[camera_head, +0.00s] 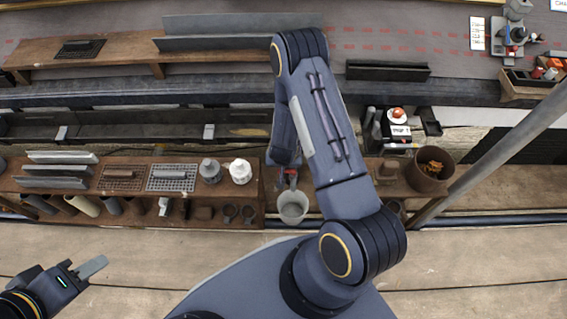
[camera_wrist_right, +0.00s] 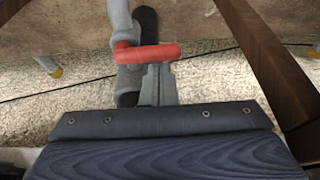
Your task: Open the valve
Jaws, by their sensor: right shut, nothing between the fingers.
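The valve has a red lever handle (camera_wrist_right: 147,54) on a grey pipe (camera_wrist_right: 123,25), seen in the right wrist view. The handle lies crosswise, pointing right from the pipe. In the head view, the red handle (camera_head: 291,177) shows small above a grey bucket (camera_head: 292,207). My right gripper (camera_wrist_right: 160,70) is shut and empty, with its fingertips at the handle's lower edge; whether they touch it I cannot tell. In the head view, my right arm hides most of that gripper. My left gripper (camera_head: 92,267) is at the lower left, away from everything; its finger gap is not clear.
A low wooden shelf (camera_head: 130,160) with tiles, grates and fittings stands left of the bucket. A brown pot (camera_head: 430,168) stands to the right, near a slanted grey pole (camera_head: 500,152). A dark wooden leg (camera_wrist_right: 265,60) rises close on the right in the wrist view. The front floor is clear.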

